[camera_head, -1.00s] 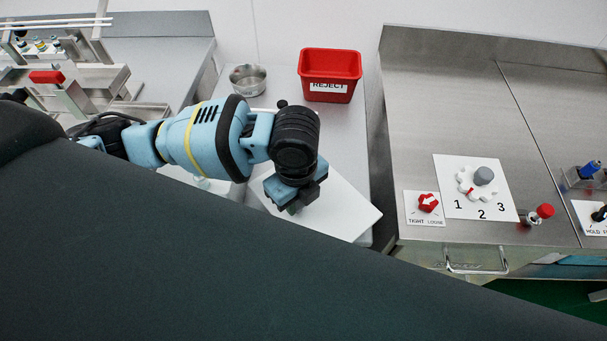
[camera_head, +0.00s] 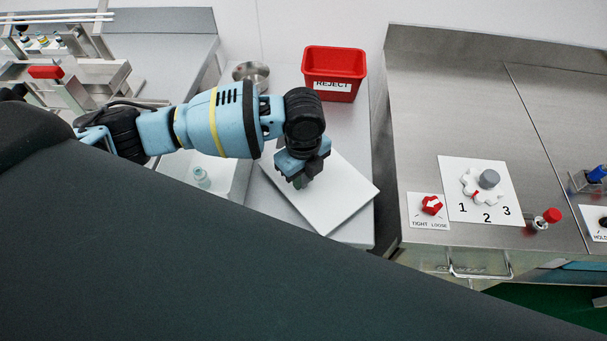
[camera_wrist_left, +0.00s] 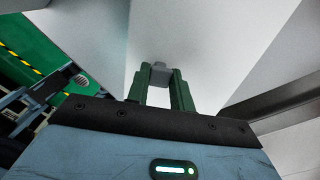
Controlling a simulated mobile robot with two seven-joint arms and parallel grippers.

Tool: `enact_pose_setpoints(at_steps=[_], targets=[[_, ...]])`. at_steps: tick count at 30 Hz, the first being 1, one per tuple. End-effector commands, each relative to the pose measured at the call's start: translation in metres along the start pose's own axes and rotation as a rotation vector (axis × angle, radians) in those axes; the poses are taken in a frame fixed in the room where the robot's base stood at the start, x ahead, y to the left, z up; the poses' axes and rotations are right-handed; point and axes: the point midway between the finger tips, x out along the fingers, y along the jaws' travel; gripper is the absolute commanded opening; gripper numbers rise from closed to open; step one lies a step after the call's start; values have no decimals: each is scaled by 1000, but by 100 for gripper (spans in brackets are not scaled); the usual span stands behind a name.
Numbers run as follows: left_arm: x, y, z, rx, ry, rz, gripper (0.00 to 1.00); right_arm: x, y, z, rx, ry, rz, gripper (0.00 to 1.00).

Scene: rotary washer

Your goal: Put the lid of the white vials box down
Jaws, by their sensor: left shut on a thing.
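The lid (camera_head: 335,198) is a flat white panel with a small grey knob (camera_wrist_left: 159,71). My left gripper (camera_head: 299,182) is shut on that knob, its green fingers on either side in the left wrist view (camera_wrist_left: 159,82). The lid lies roughly level to the right of the white vials box (camera_head: 242,185), over the pale worktop. I cannot tell whether it touches the worktop. The box is uncovered, with a vial (camera_head: 201,177) showing inside; my left arm and a dark part in front hide much of it. My right gripper is not in view.
A red REJECT bin (camera_head: 333,72) and a steel bowl (camera_head: 252,74) stand behind the lid. A steel bench (camera_head: 450,110) with knobs and labelled panels is at the right, past a gap. Pale worktop (camera_head: 350,135) is clear between bin and lid.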

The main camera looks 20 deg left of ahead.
Motion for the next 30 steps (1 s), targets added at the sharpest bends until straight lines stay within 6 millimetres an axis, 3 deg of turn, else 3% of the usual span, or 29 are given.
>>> enact_pose_setpoints(at_steps=[12,13,17,26,30], targets=[[6,0,0,1,0,0,0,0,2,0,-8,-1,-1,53],[6,0,0,1,0,0,27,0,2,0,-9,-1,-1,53],[5,0,0,1,0,0,44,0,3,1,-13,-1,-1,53],[4,0,0,1,-1,-1,44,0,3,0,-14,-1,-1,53],[-6,-1,0,0,-1,-4,44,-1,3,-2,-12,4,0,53]])
